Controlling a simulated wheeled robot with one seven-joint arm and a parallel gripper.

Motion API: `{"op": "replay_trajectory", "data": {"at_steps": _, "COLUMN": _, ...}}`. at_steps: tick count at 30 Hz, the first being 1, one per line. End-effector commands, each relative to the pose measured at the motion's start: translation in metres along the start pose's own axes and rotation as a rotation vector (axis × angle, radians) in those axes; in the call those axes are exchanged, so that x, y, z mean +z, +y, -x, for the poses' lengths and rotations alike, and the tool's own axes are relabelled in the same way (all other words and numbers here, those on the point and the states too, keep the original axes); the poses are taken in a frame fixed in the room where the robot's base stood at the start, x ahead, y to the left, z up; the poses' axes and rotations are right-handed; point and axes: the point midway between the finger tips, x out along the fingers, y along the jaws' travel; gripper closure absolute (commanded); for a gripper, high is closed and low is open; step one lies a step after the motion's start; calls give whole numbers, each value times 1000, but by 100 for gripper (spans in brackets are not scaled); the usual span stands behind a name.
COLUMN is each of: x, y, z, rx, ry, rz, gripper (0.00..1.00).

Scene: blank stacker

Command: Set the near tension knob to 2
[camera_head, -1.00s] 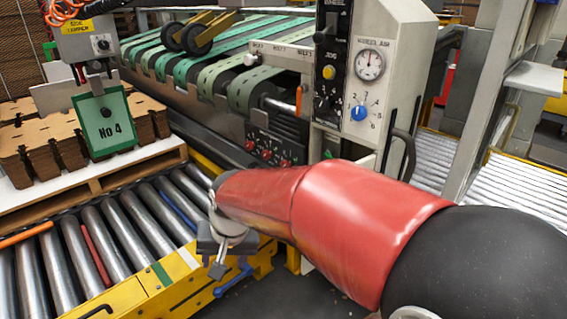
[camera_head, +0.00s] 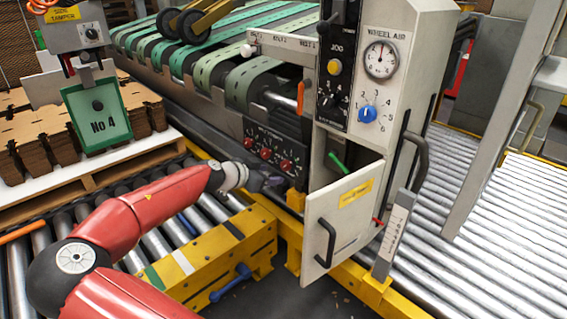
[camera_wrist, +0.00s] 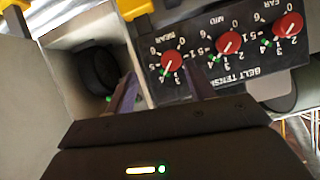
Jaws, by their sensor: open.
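The belt tension panel (camera_head: 268,150) is black with three red knobs. The near knob (camera_head: 286,165) is the one closest to the open cabinet. In the wrist view the panel appears upside down, with the near knob (camera_wrist: 172,62) leftmost; its white pointer slants down and left there, but I cannot read its number surely.
The mid knob (camera_wrist: 229,42) and far knob (camera_wrist: 289,24) sit beside the near one. An open cabinet door (camera_head: 342,215) juts out to the right of the panel. A yellow conveyor frame (camera_head: 245,245) and rollers lie below.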

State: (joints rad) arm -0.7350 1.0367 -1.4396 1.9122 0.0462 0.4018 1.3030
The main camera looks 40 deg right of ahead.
Motion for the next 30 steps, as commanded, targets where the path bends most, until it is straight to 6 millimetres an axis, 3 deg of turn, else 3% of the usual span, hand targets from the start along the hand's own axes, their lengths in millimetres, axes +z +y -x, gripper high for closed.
{"op": "replay_trajectory", "data": {"at_steps": 5, "x": -12, "y": -13, "z": 6, "rx": -29, "ry": 69, "rz": -19, "gripper": 46}}
{"op": "replay_trajectory", "data": {"at_steps": 18, "x": -16, "y": -14, "z": -57, "rx": -26, "ry": 68, "rz": -19, "gripper": 46}}
{"op": "replay_trajectory", "data": {"at_steps": 30, "x": -16, "y": -15, "z": -69, "rx": -29, "ry": 67, "rz": -19, "gripper": 46}}
